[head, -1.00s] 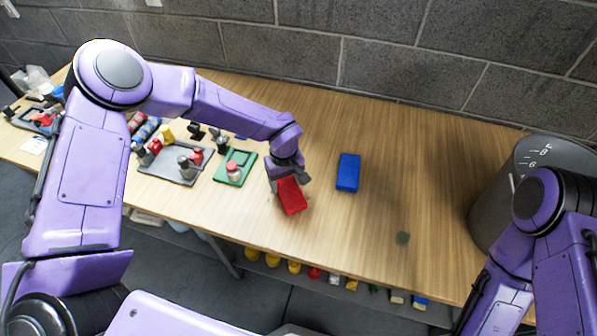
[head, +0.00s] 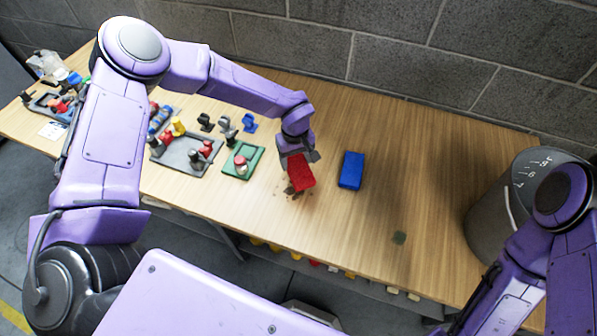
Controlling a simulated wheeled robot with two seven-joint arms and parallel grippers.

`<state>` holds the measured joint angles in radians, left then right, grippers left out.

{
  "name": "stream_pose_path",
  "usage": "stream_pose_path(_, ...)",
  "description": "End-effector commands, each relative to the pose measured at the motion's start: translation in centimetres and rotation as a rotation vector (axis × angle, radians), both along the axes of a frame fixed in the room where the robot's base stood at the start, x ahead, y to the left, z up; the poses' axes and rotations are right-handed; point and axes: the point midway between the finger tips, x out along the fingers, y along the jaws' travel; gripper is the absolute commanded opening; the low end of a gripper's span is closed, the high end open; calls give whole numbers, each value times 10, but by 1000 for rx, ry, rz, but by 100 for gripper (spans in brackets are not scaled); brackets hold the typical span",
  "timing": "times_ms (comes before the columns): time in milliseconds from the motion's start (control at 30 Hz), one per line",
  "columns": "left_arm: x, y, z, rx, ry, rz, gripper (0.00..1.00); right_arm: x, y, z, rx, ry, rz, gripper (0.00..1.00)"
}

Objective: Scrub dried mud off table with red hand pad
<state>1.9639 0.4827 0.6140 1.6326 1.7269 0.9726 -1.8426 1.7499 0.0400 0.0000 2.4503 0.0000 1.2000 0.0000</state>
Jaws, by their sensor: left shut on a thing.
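The red hand pad (head: 301,172) is held by my left gripper (head: 298,158), which is shut on it over the middle of the table (head: 340,245). Brown dried mud (head: 290,191) shows as specks and a smear on the wood beside and below the pad's left edge. The pad covers part of that area, and I cannot tell whether it touches the surface.
A blue pad (head: 351,170) lies just right of the red one. A green tray (head: 229,171) and a grey tray (head: 168,157) with several items are to the left. A large grey bucket (head: 490,215) stands at the right. The table between blue pad and bucket is mostly clear.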

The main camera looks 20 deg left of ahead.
Motion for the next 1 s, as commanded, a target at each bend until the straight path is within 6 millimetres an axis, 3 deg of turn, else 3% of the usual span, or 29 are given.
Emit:
stream_pose_path(100, -1, 2, 15, -1, 1, 5, 41, 0, 0, 15, 0, 0, 0, 36)
stream_pose_path(333, -2, 4, 26, -1, 1, 9, 41, 0, 0, 25, 0, 0, 0, 36)
stream_pose_path(900, -2, 5, 26, -1, 1, 9, 41, 0, 0, 25, 0, 0, 0, 36)
stream_pose_path(1000, -2, 4, 24, -1, -2, -32, 41, 0, 0, 12, -1, -1, 0, 36)
